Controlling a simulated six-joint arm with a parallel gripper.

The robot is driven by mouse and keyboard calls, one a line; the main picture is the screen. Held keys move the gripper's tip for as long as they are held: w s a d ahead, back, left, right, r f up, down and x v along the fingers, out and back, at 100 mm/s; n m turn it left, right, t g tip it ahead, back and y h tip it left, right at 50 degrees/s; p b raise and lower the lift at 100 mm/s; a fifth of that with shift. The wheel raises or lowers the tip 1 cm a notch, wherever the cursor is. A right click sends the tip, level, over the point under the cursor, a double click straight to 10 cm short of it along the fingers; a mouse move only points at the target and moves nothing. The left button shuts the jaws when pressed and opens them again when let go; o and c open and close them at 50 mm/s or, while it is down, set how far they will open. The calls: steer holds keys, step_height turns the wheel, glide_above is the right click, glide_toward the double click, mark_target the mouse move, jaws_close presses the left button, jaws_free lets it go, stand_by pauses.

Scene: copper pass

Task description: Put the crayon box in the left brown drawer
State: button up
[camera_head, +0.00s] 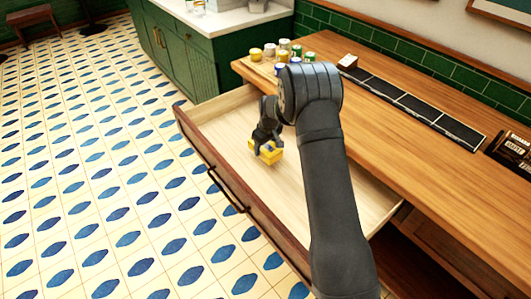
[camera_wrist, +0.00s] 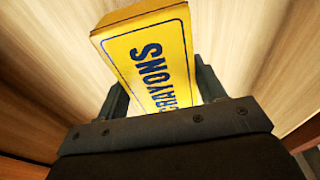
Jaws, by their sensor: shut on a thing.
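The crayon box (camera_head: 267,155) is yellow with blue lettering. It is held in my gripper (camera_head: 266,150) over the inside of the open brown drawer (camera_head: 212,133). The drawer has a pale wood floor and a dark handle on its front. In the wrist view the crayon box (camera_wrist: 148,60) sits between the two fingers of my gripper (camera_wrist: 162,92), with the pale drawer floor behind it. My gripper is shut on the box. I cannot tell whether the box touches the drawer floor.
The wooden counter (camera_head: 420,135) runs above the drawer. Several cans (camera_head: 284,50) stand at its far left end, and a black divided strip (camera_head: 415,108) lies along its back. A green cabinet (camera_head: 180,55) stands beyond the drawer. The drawer floor around the box looks empty.

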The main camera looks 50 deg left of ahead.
mark_target(268, 147)
steer(key=shift+f, duration=1.9)
steer(key=shift+f, duration=0.2)
steer(key=o, duration=1.1)
steer(key=shift+c, duration=0.2)
steer(key=shift+r, duration=0.1)
steer(key=r, duration=0.4)
steer(key=d+r, duration=0.1)
steer(key=r, duration=0.7)
steer(key=shift+d, duration=0.4)
